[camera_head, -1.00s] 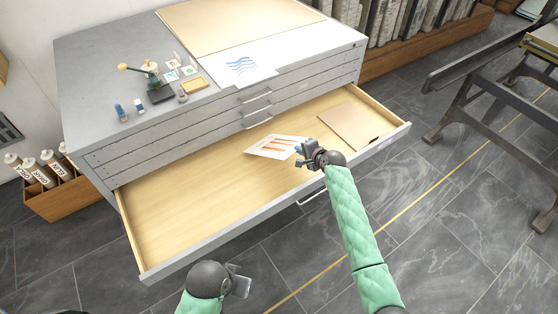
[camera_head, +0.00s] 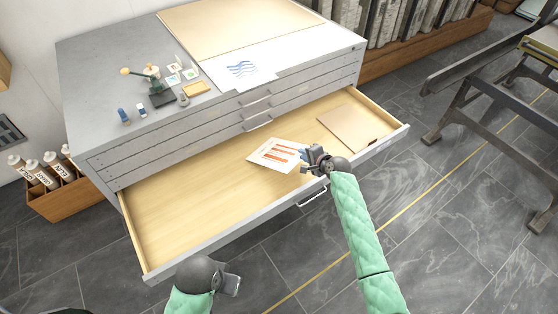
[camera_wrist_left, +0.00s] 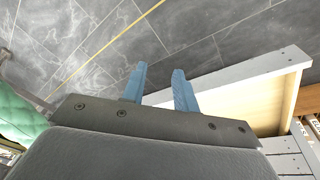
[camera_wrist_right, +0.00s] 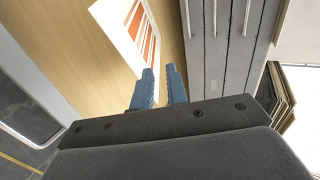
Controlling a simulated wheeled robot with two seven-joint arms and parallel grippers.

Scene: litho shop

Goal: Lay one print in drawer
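A white print with orange-red stripes (camera_head: 274,154) appears to lie flat on the bare floor of the open drawer (camera_head: 190,205). It also shows beyond the fingers in the right wrist view (camera_wrist_right: 128,22). My right gripper (camera_head: 304,157) is over the drawer at the print's right edge. Its blue fingers (camera_wrist_right: 160,86) are apart, with nothing seen gripped between them. My left gripper (camera_head: 236,284) is outside the drawer, below its front left part. Its fingers (camera_wrist_left: 160,85) are apart and empty, with floor behind them.
A brown board (camera_head: 352,127) lies in the drawer's right end. On the grey cabinet top (camera_head: 100,60) are a blue-wave print (camera_head: 240,69), a large tan sheet (camera_head: 235,25) and small tools. A box of tubes (camera_head: 60,195) stands left. The drawer's left part is clear.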

